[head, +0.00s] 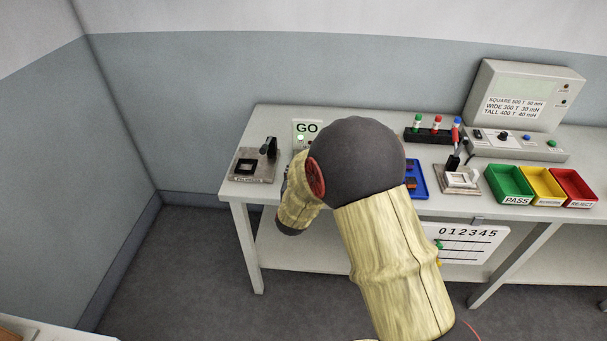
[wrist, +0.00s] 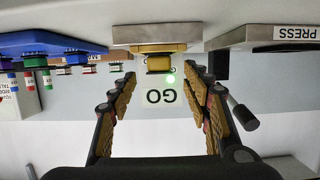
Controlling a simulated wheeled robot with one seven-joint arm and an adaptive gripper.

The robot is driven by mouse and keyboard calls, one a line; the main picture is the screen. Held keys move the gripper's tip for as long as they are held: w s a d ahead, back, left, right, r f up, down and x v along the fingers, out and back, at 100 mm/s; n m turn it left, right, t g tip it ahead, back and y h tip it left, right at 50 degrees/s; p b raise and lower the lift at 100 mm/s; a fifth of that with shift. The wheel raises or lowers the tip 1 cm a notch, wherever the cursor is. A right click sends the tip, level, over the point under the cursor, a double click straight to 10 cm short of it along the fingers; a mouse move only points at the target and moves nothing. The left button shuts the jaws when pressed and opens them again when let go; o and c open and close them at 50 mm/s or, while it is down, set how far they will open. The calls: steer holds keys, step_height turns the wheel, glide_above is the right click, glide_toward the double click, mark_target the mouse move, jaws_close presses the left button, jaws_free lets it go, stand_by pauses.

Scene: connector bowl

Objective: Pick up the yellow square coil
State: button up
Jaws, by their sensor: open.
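In the wrist view, which is upside down, a squat yellow-brown piece (wrist: 159,63) sits on a pale block (wrist: 160,33) in front of the GO sign. It looks like the yellow square coil, but its full shape is not clear. My gripper (wrist: 161,95) is open, with one finger to each side of the view and nothing between them at the tips. The yellow piece appears between the two fingertips, slightly above them in the picture and apart from both. In the head view my arm hides the yellow piece and the fingers.
A press (head: 255,164) stands at the table's left end. The GO sign (head: 307,128) is behind my arm. To the right are a blue tray (head: 421,190), a rack (head: 430,135), another fixture (head: 461,179), a tester (head: 520,95) and green (head: 511,185), yellow (head: 545,187) and red (head: 574,188) bins.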

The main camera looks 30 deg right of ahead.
steer(key=x, duration=0.3)
steer(key=shift+s+f+b, duration=0.1)
steer(key=shift+b, duration=0.25)
steer(key=c, duration=1.1)
steer(key=shift+c, duration=0.7)
